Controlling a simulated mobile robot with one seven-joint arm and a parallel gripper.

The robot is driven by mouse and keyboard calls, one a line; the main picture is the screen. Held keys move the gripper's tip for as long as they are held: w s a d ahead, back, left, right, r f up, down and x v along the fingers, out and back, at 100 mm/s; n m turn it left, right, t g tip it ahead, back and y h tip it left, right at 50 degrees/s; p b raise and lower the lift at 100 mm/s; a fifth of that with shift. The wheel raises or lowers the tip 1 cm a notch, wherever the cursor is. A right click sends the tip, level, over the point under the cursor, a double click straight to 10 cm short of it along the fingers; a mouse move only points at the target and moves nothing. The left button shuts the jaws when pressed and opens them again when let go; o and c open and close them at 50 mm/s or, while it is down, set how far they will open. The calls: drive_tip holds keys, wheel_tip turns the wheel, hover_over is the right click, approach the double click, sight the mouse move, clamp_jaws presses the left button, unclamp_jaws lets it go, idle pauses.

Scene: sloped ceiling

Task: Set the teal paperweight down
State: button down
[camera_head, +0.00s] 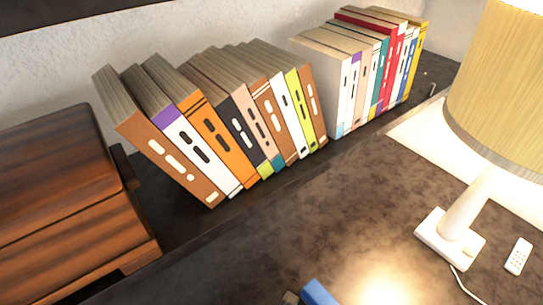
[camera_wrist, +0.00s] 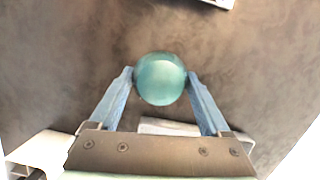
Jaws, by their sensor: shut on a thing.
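The teal paperweight (camera_wrist: 160,79) is a smooth round ball in the wrist view. My gripper (camera_wrist: 160,82) is shut on it, with one blue finger against each side. Beyond the ball is the dark mottled tabletop (camera_wrist: 60,75); I cannot tell whether the ball touches it. In the head view only a blue part of my gripper (camera_head: 318,293) shows at the bottom edge, and the paperweight is out of sight there.
A lamp (camera_head: 465,215) with a pale shade stands at the right, a white remote (camera_head: 518,256) beside it. Leaning books (camera_head: 215,120) and upright books (camera_head: 365,75) line the back. A wooden box (camera_head: 60,200) is at left. The tabletop's middle (camera_head: 330,220) is clear.

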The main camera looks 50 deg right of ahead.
drive_tip(key=shift+a+f+x, duration=0.1)
drive_tip(key=shift+a+x, duration=0.15)
drive_tip(key=shift+x, duration=0.85)
drive_tip(key=shift+a+f+x, duration=0.1)
drive_tip(key=shift+a+x, duration=0.15)
drive_tip(key=shift+x, duration=0.9)
drive_tip(key=shift+a+x, duration=0.25)
drive_tip(key=shift+x, duration=0.85)
drive_tip(key=shift+w, duration=0.1)
drive_tip(key=shift+f, duration=0.15)
unclamp_jaws()
drive_tip(key=v, duration=1.2)
drive_tip(key=shift+p, duration=0.35)
drive_tip(key=shift+a, duration=0.1)
